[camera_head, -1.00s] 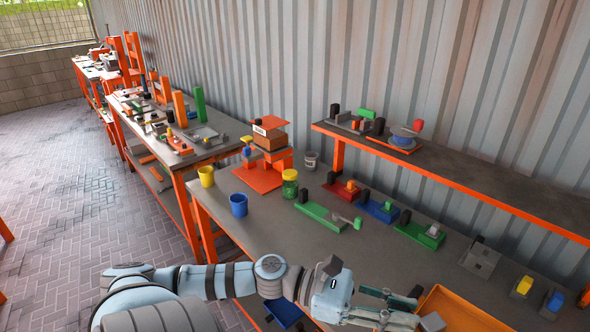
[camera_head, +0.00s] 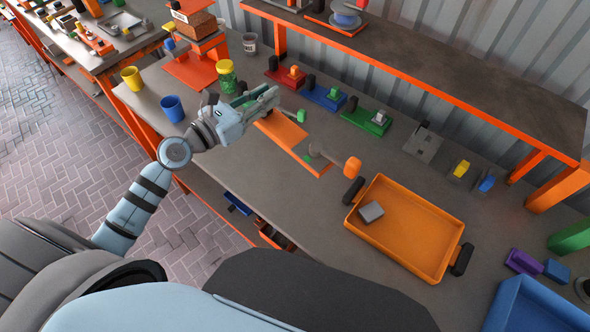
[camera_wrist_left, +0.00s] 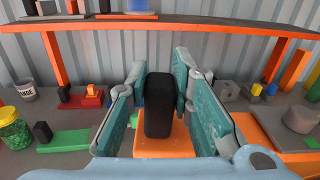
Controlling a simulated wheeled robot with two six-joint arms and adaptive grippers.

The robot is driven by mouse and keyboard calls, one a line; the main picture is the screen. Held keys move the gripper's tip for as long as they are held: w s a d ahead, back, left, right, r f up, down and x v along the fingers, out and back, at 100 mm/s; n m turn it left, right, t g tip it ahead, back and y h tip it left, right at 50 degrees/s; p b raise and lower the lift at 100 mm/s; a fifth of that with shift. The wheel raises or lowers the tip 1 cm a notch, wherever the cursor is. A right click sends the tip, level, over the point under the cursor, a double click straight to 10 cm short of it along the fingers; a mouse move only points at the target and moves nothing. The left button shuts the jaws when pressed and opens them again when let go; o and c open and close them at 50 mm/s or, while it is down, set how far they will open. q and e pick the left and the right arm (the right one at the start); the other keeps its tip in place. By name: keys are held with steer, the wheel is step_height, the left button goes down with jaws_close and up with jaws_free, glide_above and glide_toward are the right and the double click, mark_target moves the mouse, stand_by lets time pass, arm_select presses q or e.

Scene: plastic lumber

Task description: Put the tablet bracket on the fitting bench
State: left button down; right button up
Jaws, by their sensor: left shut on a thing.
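My left gripper (camera_head: 262,101) is over the near bench (camera_head: 230,170), shut on a black upright grip (camera_wrist_left: 158,105). The grip stands on an orange board (camera_head: 292,141), which also shows between and below the fingers in the left wrist view (camera_wrist_left: 160,140). A grey arm with an orange end (camera_head: 352,167) is at the board's right. This looks like the tablet bracket, but I cannot be sure. The board appears on or close to the bench top. My fingers hide its far end in the head view. My right gripper is out of view.
An orange tray (camera_head: 415,228) with a grey block (camera_head: 370,212) lies to the right. Red, blue and green (camera_head: 366,120) boards line the back below a raised shelf (camera_head: 440,65). A second bench (camera_head: 115,35) is far left.

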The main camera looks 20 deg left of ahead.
arm_select(q)
steer(key=w, duration=0.1)
steer(key=n+y, duration=0.1)
steer(key=w+a, duration=0.1)
steer(key=shift+w+r+t, duration=0.3)
steer(key=shift+w+r, duration=0.05)
steer(key=shift+n+y, duration=0.3)
steer(key=shift+y, duration=0.1)
steer(key=f, duration=0.4)
steer(key=shift+w+f, duration=0.15)
steer(key=shift+w, duration=0.05)
step_height(320, 180, down, 16)
steer(key=b, duration=1)
steer(key=shift+s+b, duration=0.1)
steer(key=shift+b, duration=0.25)
steer(key=shift+r, duration=0.2)
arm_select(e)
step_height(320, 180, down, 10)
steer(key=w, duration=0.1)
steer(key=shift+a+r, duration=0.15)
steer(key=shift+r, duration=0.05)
